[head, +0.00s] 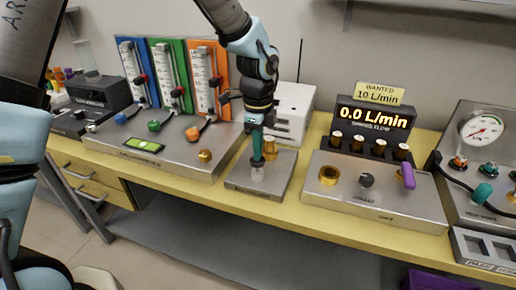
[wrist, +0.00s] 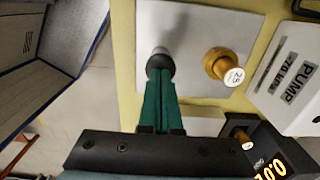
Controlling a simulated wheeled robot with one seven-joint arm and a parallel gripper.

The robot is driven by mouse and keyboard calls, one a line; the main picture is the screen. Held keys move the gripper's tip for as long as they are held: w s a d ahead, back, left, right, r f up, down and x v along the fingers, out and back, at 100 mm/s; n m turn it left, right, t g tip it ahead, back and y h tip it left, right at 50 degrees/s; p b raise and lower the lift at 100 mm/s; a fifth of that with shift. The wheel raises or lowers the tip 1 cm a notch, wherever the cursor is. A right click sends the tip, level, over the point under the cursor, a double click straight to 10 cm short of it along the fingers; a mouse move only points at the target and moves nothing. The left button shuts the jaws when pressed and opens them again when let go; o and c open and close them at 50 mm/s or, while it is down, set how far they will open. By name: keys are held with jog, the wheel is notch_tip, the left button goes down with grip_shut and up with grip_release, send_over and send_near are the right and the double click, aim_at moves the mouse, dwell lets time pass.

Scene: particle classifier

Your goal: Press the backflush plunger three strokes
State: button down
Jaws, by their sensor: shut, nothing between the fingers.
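The plunger (head: 257,173) is a short upright grey post on a small metal plate (head: 240,182) in the middle of the bench. In the wrist view its round dark grey top (wrist: 160,60) shows just past my fingertips. My gripper (head: 257,160) points down directly over the plunger, with its teal fingers together and nothing between them. In the wrist view the gripper (wrist: 161,80) overlaps the near side of the plunger. The fingertips are at or very near its top; I cannot tell whether they touch. The fingers hide part of the post.
A brass knob marked 25 (wrist: 222,65) stands beside the plunger on the same plate. A white pump box (head: 294,110) is behind. A flowmeter panel (head: 160,150) stands left, and a flow console (head: 375,190) reading 0.0 L/min stands right.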

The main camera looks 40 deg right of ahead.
jog(key=shift+f+b, duration=0.7)
jog(key=shift+f, duration=0.7)
jog(key=shift+a, duration=0.1)
jog(key=shift+r+p, duration=0.35)
jog(key=shift+p, duration=0.05)
notch_tip(320, 180, up, 14)
jog(key=shift+f+p, duration=0.15)
jog(key=shift+p, duration=0.15)
